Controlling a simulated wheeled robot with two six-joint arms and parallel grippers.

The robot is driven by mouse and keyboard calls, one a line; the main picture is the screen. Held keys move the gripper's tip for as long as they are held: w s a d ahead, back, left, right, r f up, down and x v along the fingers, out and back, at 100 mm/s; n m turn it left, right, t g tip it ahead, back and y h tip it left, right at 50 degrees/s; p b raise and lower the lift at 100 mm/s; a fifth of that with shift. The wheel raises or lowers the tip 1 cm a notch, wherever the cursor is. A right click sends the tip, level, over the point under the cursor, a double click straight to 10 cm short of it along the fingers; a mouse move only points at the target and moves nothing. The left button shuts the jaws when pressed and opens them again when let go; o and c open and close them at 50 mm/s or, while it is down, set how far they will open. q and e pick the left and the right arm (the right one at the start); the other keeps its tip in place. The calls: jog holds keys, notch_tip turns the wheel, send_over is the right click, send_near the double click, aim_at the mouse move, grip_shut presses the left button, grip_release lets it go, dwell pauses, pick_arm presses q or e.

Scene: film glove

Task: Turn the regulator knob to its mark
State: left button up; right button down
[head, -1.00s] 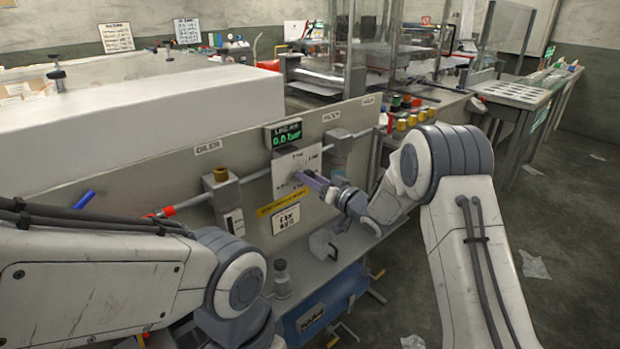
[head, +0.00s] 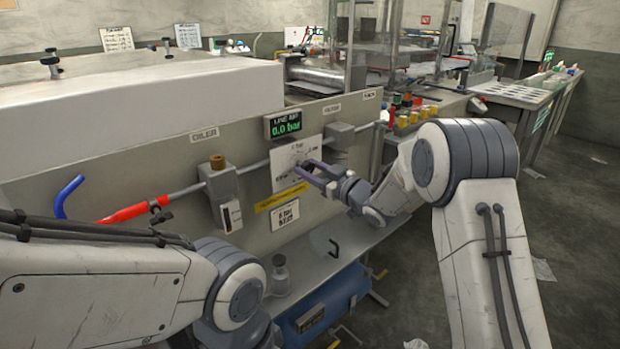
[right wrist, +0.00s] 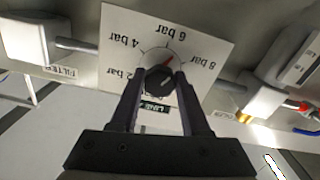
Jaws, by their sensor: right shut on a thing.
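The dark regulator knob (right wrist: 158,79) sits in the middle of a white dial plate (right wrist: 118,40), lettered 2, 4, 6 and 8 bar. A small red mark (right wrist: 169,59) shows at the knob's edge, on the 6 bar side. My right gripper (right wrist: 161,84) is shut on the knob, one finger on each side. In the head view my right gripper (head: 306,172) reaches the dial plate (head: 283,178) from the right and hides the knob. The green display (head: 284,125) above the plate reads 0.0 bar. My left arm shows at lower left; its gripper is out of view.
The panel carries a pipe with an oiler block (head: 219,184) left of the dial and a filter block (head: 339,136) right of it. A card reading 6 bar (head: 285,214) hangs below.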

jog(key=n+b, duration=0.3)
jog(key=shift+f+n, duration=0.15)
jog(key=shift+n, duration=0.25)
jog(key=shift+n+b, duration=0.7)
jog(key=shift+c, duration=1.9)
grip_release()
jog(key=v, duration=1)
jog(key=shift+s+d, duration=0.15)
jog(key=shift+d, duration=0.05)
